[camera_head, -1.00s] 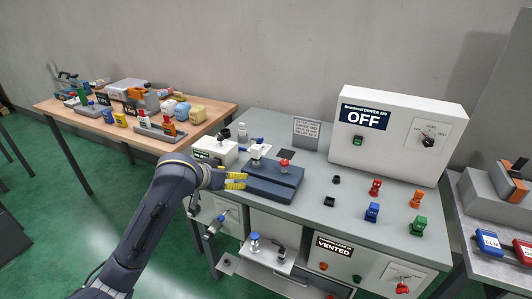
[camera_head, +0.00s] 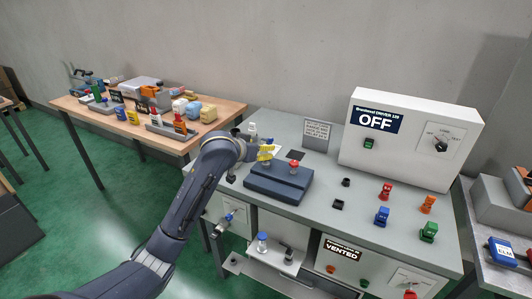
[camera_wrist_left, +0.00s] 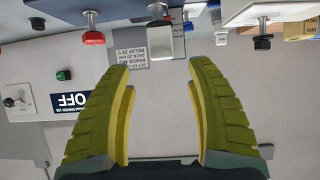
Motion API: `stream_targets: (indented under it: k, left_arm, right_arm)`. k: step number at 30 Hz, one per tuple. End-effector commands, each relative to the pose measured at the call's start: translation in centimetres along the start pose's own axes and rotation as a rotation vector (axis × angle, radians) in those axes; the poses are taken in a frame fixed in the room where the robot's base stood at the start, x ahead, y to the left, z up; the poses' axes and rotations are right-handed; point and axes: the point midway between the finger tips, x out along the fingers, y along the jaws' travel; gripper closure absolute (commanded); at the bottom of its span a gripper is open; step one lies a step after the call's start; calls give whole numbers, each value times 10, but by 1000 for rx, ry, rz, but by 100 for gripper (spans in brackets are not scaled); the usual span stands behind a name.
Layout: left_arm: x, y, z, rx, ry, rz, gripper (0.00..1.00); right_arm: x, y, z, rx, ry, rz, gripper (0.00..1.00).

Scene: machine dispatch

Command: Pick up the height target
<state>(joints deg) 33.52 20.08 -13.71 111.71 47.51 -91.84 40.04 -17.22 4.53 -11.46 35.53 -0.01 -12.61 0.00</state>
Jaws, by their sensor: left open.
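My left gripper (camera_head: 267,153) is open, at the back left of a dark slate base (camera_head: 278,184) on the grey bench. In the wrist view my left gripper (camera_wrist_left: 160,66) shows its yellow-green fingers apart with nothing held. A small pale grey block (camera_wrist_left: 165,41) is just beyond the fingertips, in line with the gap; it does not touch them clearly. A red knob on a stem (camera_wrist_left: 92,38) is left of it, the same red knob (camera_head: 294,166) on the base in the head view. No label names the height target; I cannot tell it for certain. My right gripper is not seen.
A printed sign (camera_head: 316,135) stands behind the base. A white control box (camera_head: 410,140) reading OFF stands at the back right. A wooden table (camera_head: 232,110) with several items is at left.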

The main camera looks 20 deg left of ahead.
Motion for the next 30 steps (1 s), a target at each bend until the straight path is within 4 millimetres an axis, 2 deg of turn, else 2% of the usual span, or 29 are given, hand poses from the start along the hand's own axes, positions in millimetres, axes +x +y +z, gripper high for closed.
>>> stream_targets:
  k: [3, 11, 21, 30]
  left_arm:
    - [12, 0, 0, 0, -1, 0, 44]
    - [22, 0, 0, 0, 0, -1, 44]
    - [61, -2, 2, -1, 0, 1, 44]
    - [70, -3, 1, 1, 1, 0, 44]
  right_arm:
    - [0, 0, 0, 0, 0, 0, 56]
    - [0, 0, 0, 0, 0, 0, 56]
    - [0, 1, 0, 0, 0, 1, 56]
    - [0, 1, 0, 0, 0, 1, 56]
